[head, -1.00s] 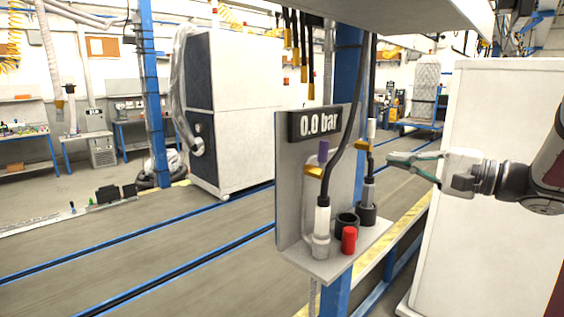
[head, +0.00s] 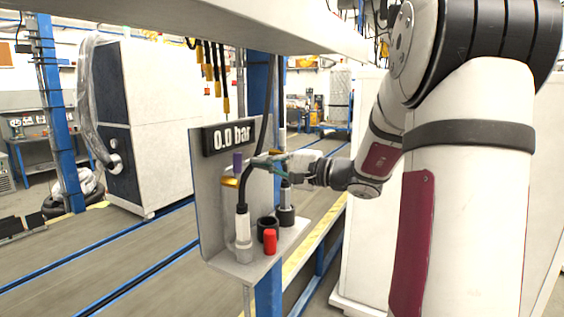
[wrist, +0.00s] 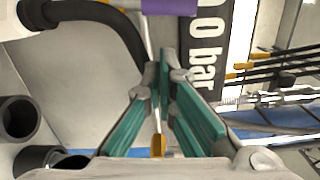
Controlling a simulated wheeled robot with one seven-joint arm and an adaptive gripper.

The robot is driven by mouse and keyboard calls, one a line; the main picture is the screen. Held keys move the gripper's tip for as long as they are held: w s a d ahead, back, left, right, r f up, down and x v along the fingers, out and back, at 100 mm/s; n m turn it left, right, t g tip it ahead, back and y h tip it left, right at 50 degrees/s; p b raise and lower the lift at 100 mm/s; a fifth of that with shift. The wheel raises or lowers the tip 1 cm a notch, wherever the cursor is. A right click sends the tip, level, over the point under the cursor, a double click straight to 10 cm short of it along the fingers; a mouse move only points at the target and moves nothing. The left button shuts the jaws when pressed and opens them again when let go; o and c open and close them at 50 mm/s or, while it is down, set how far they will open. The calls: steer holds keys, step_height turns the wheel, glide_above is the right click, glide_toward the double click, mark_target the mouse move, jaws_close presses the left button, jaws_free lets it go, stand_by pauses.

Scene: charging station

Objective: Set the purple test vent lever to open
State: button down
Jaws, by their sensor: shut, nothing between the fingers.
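The purple test vent lever (head: 238,162) stands upright on the grey panel (head: 207,215), just below the pressure display (head: 228,137) reading 0.0 bar. In the wrist view its purple part (wrist: 170,6) shows at the top edge, beyond the fingertips. My gripper (head: 262,161) is in front of the panel, to the right of the lever. In the wrist view my gripper (wrist: 167,62) has its teal fingers closed together at the tips, with nothing between them. I cannot tell whether a fingertip touches the lever.
A black hose (head: 255,176) runs down past my gripper to a white fitting (head: 242,223). A brass-coloured handle (head: 230,182) is below the lever. The shelf holds a red cap (head: 270,242) and a black cup (head: 267,226). A white overhang (head: 270,25) is above.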

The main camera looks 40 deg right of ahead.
steer(key=shift+s+a+r, duration=0.1)
steer(key=shift+s+a, duration=0.1)
steer(key=shift+a, duration=0.85)
steer(key=shift+s+a+r+n+b, duration=0.15)
steer(key=shift+a+r+n+b, duration=0.05)
steer(key=shift+a+n+b, duration=0.4)
steer(key=s+d+b, duration=0.2)
steer(key=s+d, duration=0.6)
steer(key=shift+s, duration=0.3)
